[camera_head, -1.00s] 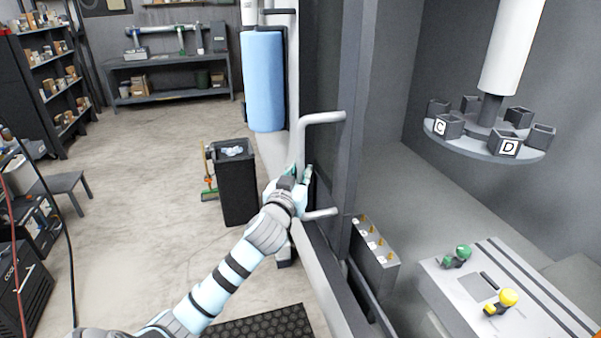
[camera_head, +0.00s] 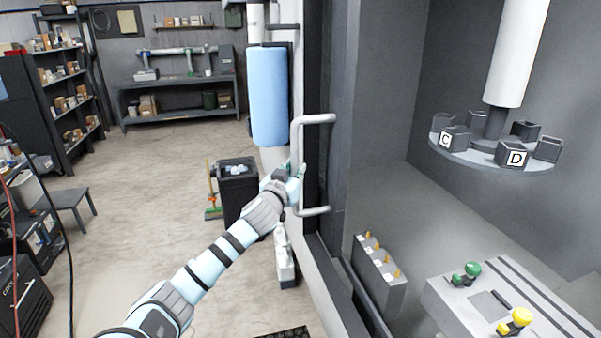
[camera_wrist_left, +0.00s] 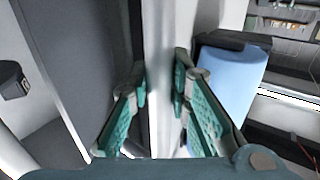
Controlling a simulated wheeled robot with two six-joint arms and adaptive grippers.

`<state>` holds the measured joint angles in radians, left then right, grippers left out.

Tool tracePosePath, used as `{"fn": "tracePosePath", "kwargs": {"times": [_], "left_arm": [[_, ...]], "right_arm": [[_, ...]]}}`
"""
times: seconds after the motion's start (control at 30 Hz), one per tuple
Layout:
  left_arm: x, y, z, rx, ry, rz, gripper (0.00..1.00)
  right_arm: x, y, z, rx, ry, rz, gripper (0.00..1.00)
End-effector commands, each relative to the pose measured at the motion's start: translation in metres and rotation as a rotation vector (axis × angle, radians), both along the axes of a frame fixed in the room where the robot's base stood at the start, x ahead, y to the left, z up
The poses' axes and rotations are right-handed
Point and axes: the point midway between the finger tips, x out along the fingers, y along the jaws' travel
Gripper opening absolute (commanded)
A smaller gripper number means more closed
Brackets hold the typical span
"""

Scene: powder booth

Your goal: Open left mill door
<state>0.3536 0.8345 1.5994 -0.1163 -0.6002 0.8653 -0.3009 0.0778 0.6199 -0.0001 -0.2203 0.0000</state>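The left mill door's grey bar handle (camera_head: 297,147) is a tall upright bracket, fixed to the dark door edge (camera_head: 318,160) in the middle of the head view. My left gripper (camera_head: 290,175) is at the lower part of its upright bar. In the left wrist view the pale bar (camera_wrist_left: 160,90) runs between the two green-padded fingers (camera_wrist_left: 160,88), which sit close against both sides. The exact contact is hard to see. My right gripper is not in view.
Behind the handle are a blue roll (camera_head: 268,95), a black bin (camera_head: 238,188) and open floor at left. To the right are a round carrier of lettered cups (camera_head: 480,158), a box with yellow pegs (camera_head: 380,275) and a control panel (camera_head: 450,300).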

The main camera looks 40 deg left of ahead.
Motion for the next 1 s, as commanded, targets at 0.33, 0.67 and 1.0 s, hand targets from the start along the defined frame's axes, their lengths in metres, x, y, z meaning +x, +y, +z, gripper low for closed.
{"fn": "tracePosePath", "kwargs": {"times": [0.33,0.67,1.0], "left_arm": [[0.001,-0.002,0.001,0.000,-0.001,-0.003,0.38],[-0.044,-0.022,-0.001,0.013,0.008,-0.005,0.38],[-0.103,-0.047,0.000,0.012,0.009,0.004,0.38]], "right_arm": [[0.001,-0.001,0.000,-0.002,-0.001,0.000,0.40],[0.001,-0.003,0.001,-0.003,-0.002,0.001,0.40],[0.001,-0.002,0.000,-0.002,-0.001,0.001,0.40]]}}
